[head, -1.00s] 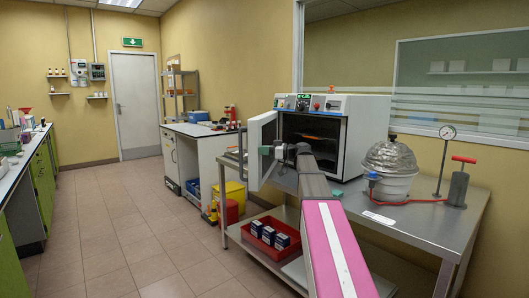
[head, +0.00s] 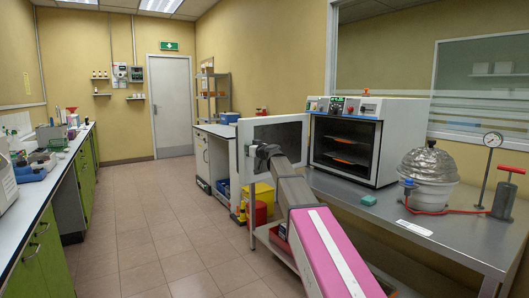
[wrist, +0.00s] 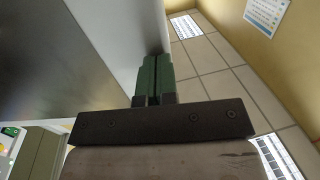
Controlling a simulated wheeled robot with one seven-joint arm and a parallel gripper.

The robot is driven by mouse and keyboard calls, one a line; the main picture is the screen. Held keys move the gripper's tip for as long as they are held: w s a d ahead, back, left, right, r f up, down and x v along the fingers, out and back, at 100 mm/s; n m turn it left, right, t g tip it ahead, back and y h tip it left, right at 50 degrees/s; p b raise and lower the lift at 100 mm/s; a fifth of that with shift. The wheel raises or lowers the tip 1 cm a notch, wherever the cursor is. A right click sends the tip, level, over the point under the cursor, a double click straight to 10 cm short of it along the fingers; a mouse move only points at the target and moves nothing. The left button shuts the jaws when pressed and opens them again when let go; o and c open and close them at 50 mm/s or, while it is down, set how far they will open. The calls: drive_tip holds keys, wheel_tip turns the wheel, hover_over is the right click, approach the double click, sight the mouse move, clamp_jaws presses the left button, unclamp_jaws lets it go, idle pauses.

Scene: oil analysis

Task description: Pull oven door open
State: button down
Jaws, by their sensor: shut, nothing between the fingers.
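The oven (head: 345,148) is a white box on the metal table, with its dark interior and shelves in full view. Its door (head: 290,132) stands wide open, swung out to the left of the oven. My gripper (wrist: 153,80) is shut and empty, its green fingertips together. In the wrist view the fingers lie close beside the pale edge of the door (wrist: 130,30); I cannot tell whether they touch it. In the head view my wrist is in front of the door's inner face and hides part of it, and my fingertips are hidden.
The metal table (head: 455,238) also carries a domed silver vessel (head: 428,165), a gauge (head: 493,140), a hand pump (head: 507,195) and a small green block (head: 369,199). A yellow bin (head: 263,196) stands below the door. The tiled floor (head: 150,235) on the left is clear.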

drive_tip(key=w+a+m+t+h, duration=0.1)
drive_tip(key=w+a+h, duration=0.1)
drive_tip(key=w+a, duration=0.9)
drive_tip(key=shift+w+a+m+t, duration=0.3)
drive_tip(key=shift+w+a+m, duration=0.1)
drive_tip(key=shift+w, duration=2.55)
drive_tip(key=shift+s, duration=0.15)
